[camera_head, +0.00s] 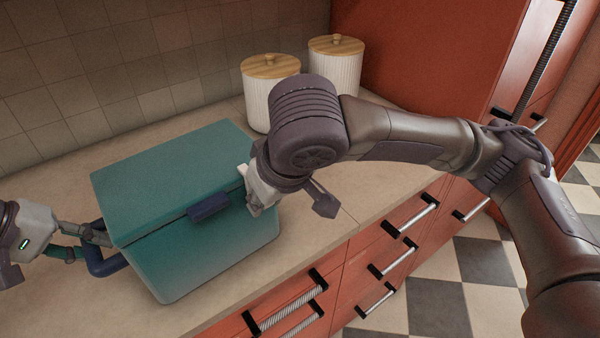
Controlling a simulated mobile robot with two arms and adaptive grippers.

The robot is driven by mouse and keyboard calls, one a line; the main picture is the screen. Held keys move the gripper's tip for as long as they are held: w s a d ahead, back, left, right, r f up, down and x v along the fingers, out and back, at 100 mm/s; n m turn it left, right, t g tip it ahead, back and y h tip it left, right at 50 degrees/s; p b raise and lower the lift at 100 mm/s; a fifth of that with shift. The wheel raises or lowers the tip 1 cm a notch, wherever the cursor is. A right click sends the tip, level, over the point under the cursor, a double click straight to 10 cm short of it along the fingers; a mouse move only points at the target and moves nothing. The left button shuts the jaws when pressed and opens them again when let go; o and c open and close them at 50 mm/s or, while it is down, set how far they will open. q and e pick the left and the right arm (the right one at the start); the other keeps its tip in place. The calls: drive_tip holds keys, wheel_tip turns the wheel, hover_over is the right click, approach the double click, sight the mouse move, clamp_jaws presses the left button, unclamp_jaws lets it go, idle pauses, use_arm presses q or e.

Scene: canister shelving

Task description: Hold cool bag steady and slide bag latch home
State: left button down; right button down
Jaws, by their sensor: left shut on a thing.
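The teal cool bag (205,262) stands on the counter with its lid down. Its dark blue latch (208,207) sits on the front, across the lid seam. A dark blue handle (108,267) sticks out from the bag's left side. My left gripper (88,240) comes in from the left edge and is shut on this handle. My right gripper (253,190) is at the bag's front right, just right of the latch. My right wrist hides part of it, so its jaws and any contact with the bag are unclear.
Two white ribbed canisters with wooden lids, one nearer (268,92) and one farther (337,62), stand behind my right wrist. The beige counter (310,245) is clear right of the bag. Red drawers with bar handles (410,217) lie below its front edge.

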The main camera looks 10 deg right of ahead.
drive_tip(key=shift+s+a+r, duration=0.1)
drive_tip(key=shift+s+a, duration=0.25)
drive_tip(key=shift+a, duration=0.5)
drive_tip(key=c, duration=1)
unclamp_jaws()
drive_tip(key=shift+c, duration=0.2)
drive_tip(key=shift+v, duration=3)
drive_tip(key=shift+s, duration=0.1)
